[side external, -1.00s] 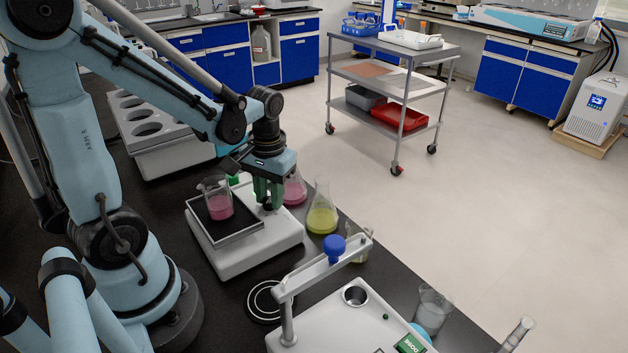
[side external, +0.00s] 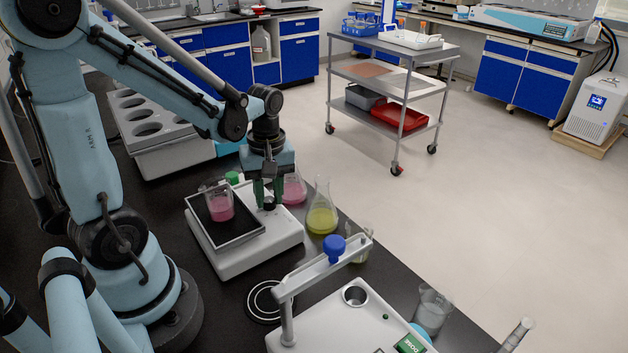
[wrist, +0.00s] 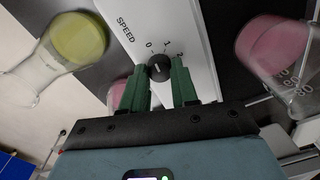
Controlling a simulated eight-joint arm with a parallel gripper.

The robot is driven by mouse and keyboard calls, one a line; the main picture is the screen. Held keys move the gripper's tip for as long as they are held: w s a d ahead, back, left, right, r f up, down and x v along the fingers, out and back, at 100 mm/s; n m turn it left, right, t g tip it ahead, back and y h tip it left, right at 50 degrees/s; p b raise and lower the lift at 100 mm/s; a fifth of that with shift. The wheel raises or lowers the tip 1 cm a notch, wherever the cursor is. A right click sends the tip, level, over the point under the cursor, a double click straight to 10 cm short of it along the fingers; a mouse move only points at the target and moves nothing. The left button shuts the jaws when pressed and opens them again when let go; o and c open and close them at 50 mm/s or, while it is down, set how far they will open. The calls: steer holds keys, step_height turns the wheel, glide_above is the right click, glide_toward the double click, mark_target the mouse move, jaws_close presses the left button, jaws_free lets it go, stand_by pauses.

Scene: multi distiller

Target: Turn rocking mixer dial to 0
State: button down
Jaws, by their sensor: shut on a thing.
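The rocking mixer (side external: 265,245) is a white unit with a black platform, on the black bench. Its black dial (wrist: 159,68) shows in the wrist view beside the word SPEED and the numerals 0, 1 and 2. A short pale mark is on the dial face; I cannot tell exactly which numeral it points to. My gripper (wrist: 160,72) has its green fingers on both sides of the dial, shut on it. In the side view my gripper (side external: 268,200) points down at the mixer's right end, mostly hiding the dial.
A beaker of pink liquid (side external: 220,208) stands on the mixer platform. A pink flask (side external: 295,191) and a yellow flask (side external: 321,220) stand close behind and right of the gripper. A white device with a blue knob (side external: 334,247) stands in front. A green cap (side external: 232,178) shows behind.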

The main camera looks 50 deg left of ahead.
mark_target(271, 198)
steer(key=shift+n, duration=0.5)
steer(key=c, duration=0.9)
jaws_free()
steer(key=shift+o, duration=0.2)
step_height(271, 198, up, 12)
steer(key=shift+w, duration=0.25)
